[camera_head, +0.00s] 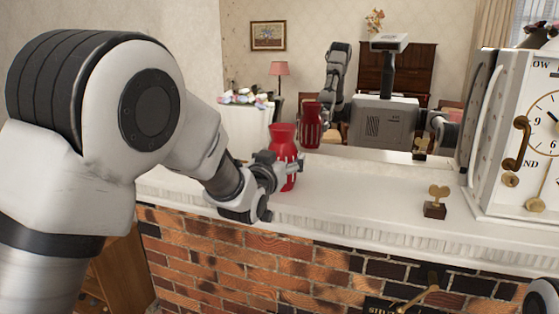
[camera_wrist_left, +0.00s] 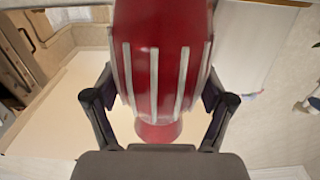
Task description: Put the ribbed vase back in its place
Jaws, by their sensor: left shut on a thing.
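The red ribbed vase (camera_head: 284,138) is upright over the left part of the white mantel shelf (camera_head: 350,185). My left gripper (camera_head: 284,172) reaches in from the left and is shut around the vase's lower half, which it partly hides. In the left wrist view the vase (camera_wrist_left: 160,50) shows pale vertical ribs and a narrower red end. The fingers of my left gripper (camera_wrist_left: 160,103) press on it from both sides. I cannot tell whether its base touches the shelf. My right gripper is not in view.
A mirror behind the shelf reflects the room, my body and the vase. A brass key-shaped piece on a dark block (camera_head: 436,203) stands right of centre. A large white clock (camera_head: 520,150) fills the right end. The shelf between vase and block is clear.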

